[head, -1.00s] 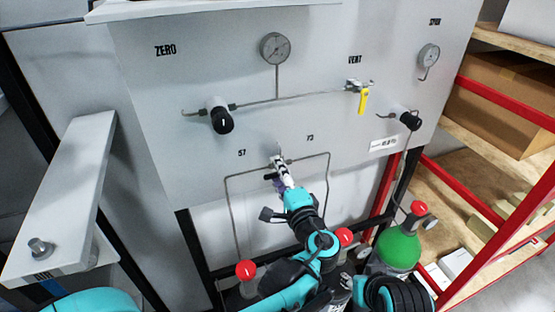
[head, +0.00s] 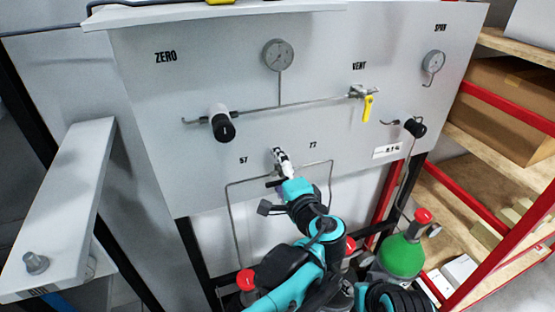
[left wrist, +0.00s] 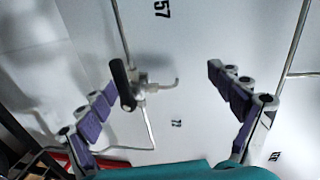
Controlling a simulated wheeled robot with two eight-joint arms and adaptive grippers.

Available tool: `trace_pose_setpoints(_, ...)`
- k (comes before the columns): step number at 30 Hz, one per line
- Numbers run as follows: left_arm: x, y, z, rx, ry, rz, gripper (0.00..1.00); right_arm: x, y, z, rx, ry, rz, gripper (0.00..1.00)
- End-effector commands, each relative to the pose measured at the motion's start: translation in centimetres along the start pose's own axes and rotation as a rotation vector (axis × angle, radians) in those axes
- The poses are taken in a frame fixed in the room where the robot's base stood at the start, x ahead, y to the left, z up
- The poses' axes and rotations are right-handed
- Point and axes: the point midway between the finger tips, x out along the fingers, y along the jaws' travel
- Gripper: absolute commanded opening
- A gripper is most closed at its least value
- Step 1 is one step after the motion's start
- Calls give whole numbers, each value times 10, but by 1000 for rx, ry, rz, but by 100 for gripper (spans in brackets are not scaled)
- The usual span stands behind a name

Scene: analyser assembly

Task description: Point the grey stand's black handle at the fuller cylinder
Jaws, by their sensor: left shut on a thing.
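The grey panel (head: 300,20) is the stand. Its valve with the black handle (left wrist: 121,85) sits between the labels 57 (head: 243,160) and one that reads about 72 (head: 312,145). My left gripper (head: 280,155) is at this valve and mostly hides it in the head view. In the left wrist view its purple-padded fingers (left wrist: 165,105) look spread, with the handle between them, nearer the left finger; contact is hard to see. One red-capped cylinder (head: 245,278) stands below left; another red cap (head: 351,245) shows behind my arm. My right gripper is not in view.
Thin pipes (head: 229,215) run down from the valve on both sides. A yellow vent handle (head: 367,108), a black knob (head: 222,128) and gauges (head: 278,54) are on the panel. A green cylinder (head: 402,257) and red-framed shelves (head: 480,215) stand at right.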

Motion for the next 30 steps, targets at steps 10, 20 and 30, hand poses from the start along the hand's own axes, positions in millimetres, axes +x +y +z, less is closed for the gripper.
trace_pose_setpoints(10, -27, -4, -3, 10, 6, -19, 34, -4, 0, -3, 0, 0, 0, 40)
trace_pose_setpoints(20, -51, 1, -1, 9, 3, -18, 34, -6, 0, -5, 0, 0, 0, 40)
trace_pose_setpoints(30, -75, 6, -1, 10, 2, -18, 34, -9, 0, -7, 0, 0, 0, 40)
